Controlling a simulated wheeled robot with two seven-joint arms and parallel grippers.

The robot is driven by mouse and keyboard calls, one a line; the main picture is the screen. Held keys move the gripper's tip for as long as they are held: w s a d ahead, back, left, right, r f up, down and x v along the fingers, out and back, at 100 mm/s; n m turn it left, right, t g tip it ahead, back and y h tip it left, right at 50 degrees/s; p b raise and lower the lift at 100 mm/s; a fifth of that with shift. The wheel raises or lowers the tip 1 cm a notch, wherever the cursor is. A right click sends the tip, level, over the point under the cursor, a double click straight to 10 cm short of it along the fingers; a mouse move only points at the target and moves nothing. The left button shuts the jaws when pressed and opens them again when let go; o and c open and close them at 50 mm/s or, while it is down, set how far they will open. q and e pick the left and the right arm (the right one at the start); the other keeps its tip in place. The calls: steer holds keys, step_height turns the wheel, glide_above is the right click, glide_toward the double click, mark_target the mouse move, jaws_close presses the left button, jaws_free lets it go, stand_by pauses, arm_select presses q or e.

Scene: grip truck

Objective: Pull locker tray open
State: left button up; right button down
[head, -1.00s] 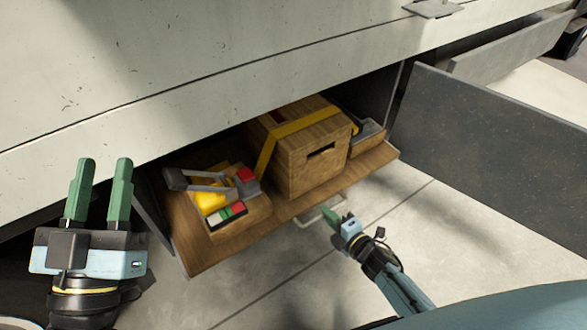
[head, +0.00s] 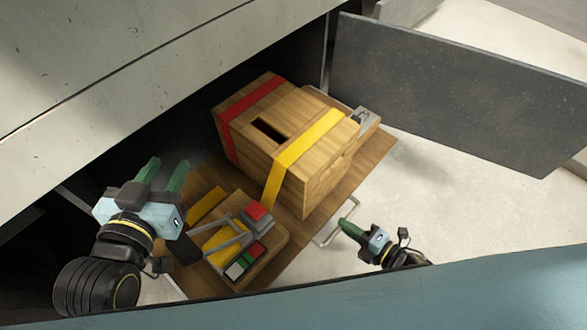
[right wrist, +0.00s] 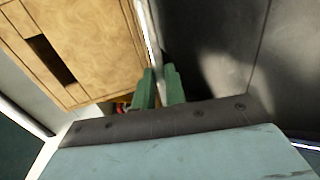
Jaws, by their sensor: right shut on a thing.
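The wooden locker tray (head: 296,239) sticks out of the dark opening under the pale truck side. A pale metal handle (head: 324,238) is on its front edge. My right gripper (head: 345,224) is at this handle with its green fingers shut on it. In the right wrist view the closed fingers (right wrist: 159,75) meet a thin bright bar (right wrist: 150,35). My left gripper (head: 165,172) is open and empty, with its fingers apart, above the tray's left end.
A wooden crate (head: 318,180) with red and yellow straps stands on the tray. A smaller wooden box (head: 262,259) with coloured parts lies left of it. A dark open door panel (head: 455,90) stands at the right. Pale floor (head: 450,200) is clear beyond the handle.

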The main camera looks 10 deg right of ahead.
arm_select(q)
steer(key=shift+w+d+f, duration=0.1)
steer(key=shift+d, duration=0.2)
arm_select(e)
steer(key=shift+s+d+r, duration=0.25)
steer(key=shift+r, duration=0.05)
steer(key=c, duration=1.5)
jaws_free()
steer(key=shift+s+f, duration=0.1)
steer(key=shift+f, duration=0.05)
steer(key=shift+s+d, duration=0.1)
